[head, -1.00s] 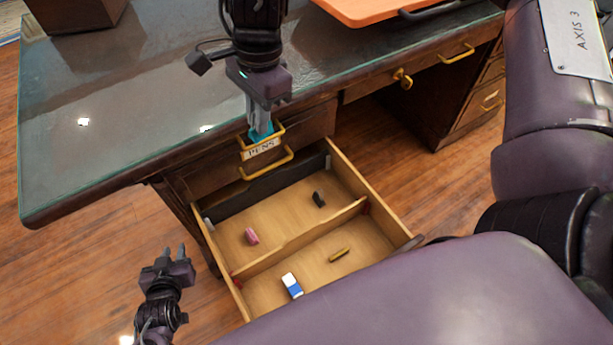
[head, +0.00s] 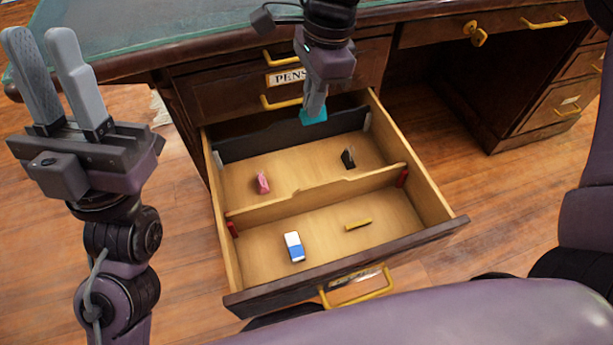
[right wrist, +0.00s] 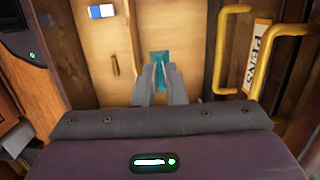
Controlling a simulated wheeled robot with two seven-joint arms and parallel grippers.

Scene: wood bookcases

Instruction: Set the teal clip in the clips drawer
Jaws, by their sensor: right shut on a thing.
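The teal clip (head: 313,116) is held in my right gripper (head: 316,106), above the back part of an open drawer (head: 232,272). In the right wrist view, the teal clip (right wrist: 160,57) shows between the fingertips (right wrist: 160,70). The drawer has a back and a front compartment, split by a wooden divider (head: 310,193). A pink clip-like piece (head: 263,183) and a black one (head: 348,158) lie in the back compartment. The label on this drawer's front is too oblique to read. My left gripper (head: 45,45) is empty, fingers apart, left of the drawer.
A white-and-blue eraser (head: 294,246) and a small yellow bar (head: 358,224) lie in the front compartment. A shut drawer labelled PENS (head: 288,78) with brass handles is just above and behind. The desk's glass top (head: 150,35) is behind. Bare floor lies right of the drawer.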

